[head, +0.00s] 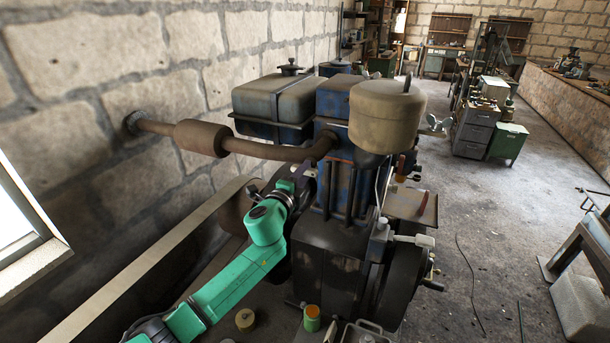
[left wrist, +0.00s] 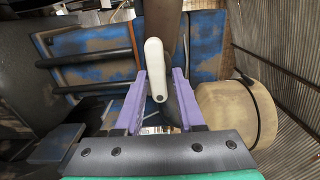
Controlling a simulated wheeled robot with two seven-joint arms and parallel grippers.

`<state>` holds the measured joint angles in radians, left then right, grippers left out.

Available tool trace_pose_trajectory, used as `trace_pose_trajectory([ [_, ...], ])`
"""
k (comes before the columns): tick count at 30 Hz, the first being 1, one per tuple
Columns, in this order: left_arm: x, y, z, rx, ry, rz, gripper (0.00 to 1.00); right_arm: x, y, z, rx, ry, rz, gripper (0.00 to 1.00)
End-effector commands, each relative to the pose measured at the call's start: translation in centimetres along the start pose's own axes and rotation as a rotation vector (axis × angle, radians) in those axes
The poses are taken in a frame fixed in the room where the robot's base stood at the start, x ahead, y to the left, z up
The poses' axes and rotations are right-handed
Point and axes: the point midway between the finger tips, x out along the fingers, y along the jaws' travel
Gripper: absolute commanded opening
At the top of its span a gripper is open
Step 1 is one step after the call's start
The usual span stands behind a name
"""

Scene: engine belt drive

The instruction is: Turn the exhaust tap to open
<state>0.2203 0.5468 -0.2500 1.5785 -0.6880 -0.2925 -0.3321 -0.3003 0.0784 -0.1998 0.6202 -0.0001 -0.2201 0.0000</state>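The exhaust tap shows as a pale grey-white lever (left wrist: 154,62) with rounded ends in the left wrist view, in front of the brown exhaust pipe (left wrist: 163,14). My left gripper (left wrist: 160,76) has its two purple fingers on either side of the lever, with a narrow gap visible on the right. I cannot tell whether the left finger touches it. In the head view my left gripper (head: 303,173) is just under the exhaust pipe (head: 265,150), beside the blue engine block (head: 345,100). The tap is mostly hidden there. My right gripper is not in view.
The exhaust pipe runs through a rusty silencer (head: 201,137) to the stone wall at left. A tank (head: 275,98) and a tan round canister (head: 387,115) sit on top of the engine. A flywheel (head: 405,285) is at its lower right. Open floor lies to the right.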

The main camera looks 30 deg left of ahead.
Motion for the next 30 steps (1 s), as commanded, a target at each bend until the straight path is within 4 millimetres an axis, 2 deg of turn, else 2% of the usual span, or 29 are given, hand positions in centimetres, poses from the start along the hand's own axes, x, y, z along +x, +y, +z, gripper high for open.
trace_pose_trajectory([
  [10,-0.1,0.1,-0.1,0.000,0.003,0.002,0.55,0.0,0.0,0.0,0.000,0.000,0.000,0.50],
  [14,-1.0,0.3,-0.1,0.000,0.003,0.003,0.55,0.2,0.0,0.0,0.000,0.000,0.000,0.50],
  [17,-2.8,0.4,-0.1,0.001,0.005,0.004,0.55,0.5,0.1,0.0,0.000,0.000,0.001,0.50],
  [24,-9.1,0.7,-0.1,0.002,0.005,0.007,0.55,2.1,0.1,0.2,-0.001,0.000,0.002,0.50],
  [30,-13.2,0.5,0.0,-0.002,0.002,0.005,0.55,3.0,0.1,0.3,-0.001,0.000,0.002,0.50],
])
